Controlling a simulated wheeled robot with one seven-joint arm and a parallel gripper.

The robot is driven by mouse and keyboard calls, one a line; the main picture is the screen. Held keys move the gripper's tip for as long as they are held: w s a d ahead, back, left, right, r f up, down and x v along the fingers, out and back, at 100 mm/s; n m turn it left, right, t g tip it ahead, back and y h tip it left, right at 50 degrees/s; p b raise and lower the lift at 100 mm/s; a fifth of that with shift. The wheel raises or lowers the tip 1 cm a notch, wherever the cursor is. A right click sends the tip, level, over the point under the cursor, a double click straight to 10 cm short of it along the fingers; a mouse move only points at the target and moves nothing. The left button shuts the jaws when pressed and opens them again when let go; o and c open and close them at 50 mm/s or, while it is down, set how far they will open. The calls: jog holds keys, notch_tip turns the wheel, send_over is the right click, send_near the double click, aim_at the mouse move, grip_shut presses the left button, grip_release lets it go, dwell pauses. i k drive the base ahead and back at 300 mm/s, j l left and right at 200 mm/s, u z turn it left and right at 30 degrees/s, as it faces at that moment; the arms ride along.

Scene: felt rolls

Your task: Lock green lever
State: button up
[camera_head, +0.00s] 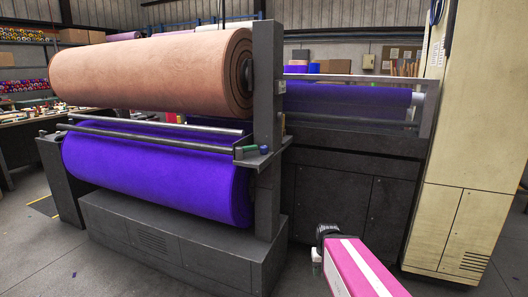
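The green lever (250,148) is small and lies roughly level on a dark bracket (264,158) on the upright post of the roll stand. The bracket is beside the right end of the purple felt roll (160,172). My pink and white arm reaches in from the bottom right. The dark end of my arm, at my gripper (322,240), is low and to the right of the lever, well apart from it. I cannot make out its fingers, or whether they are open or shut.
A large peach felt roll (150,72) hangs above the purple one. Metal bars (150,137) run between them. A dark machine cabinet (350,190) stands behind my arm, and a cream cabinet (455,150) at the right. Grey floor is clear at the front left.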

aim_at(239, 150)
jog(key=i+l+u, duration=0.3)
jog(key=l+u, duration=0.25)
jog(key=i+l+u, duration=0.15)
jog(key=l+u, duration=0.15)
jog(key=l, duration=0.25)
